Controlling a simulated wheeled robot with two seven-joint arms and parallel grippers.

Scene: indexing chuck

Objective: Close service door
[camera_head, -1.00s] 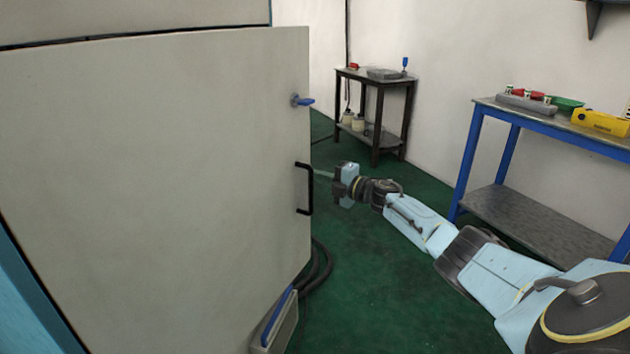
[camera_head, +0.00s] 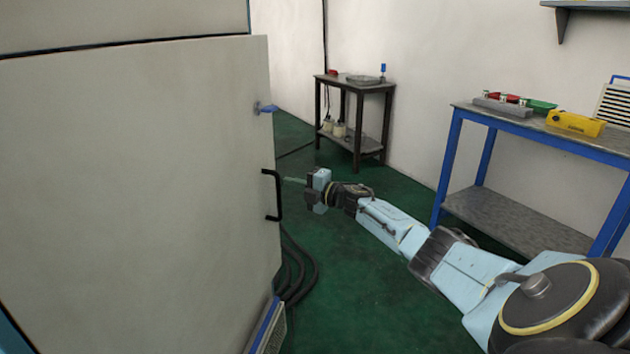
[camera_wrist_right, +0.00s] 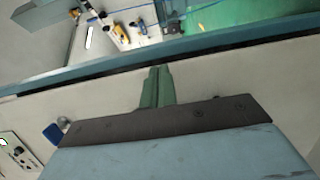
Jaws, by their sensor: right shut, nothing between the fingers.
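The service door (camera_head: 130,190) is a large pale beige panel filling the left of the head view. It has a black bar handle (camera_head: 277,195) near its right edge and a blue latch (camera_head: 266,108) above that. The door's right edge stands out beyond the panel above it; how far it is open I cannot tell. My right gripper (camera_head: 288,180) is shut and empty, its fingertips pointing left, close beside the handle. Whether they touch it I cannot tell. In the right wrist view the shut green fingers (camera_wrist_right: 155,88) lie over a pale surface. My left gripper is not in view.
Dark hoses (camera_head: 298,270) lie on the green floor by the door's lower edge. A dark side table (camera_head: 355,90) stands at the back. A blue-framed bench (camera_head: 530,128) with a yellow case (camera_head: 575,123) stands at right. Open floor lies between.

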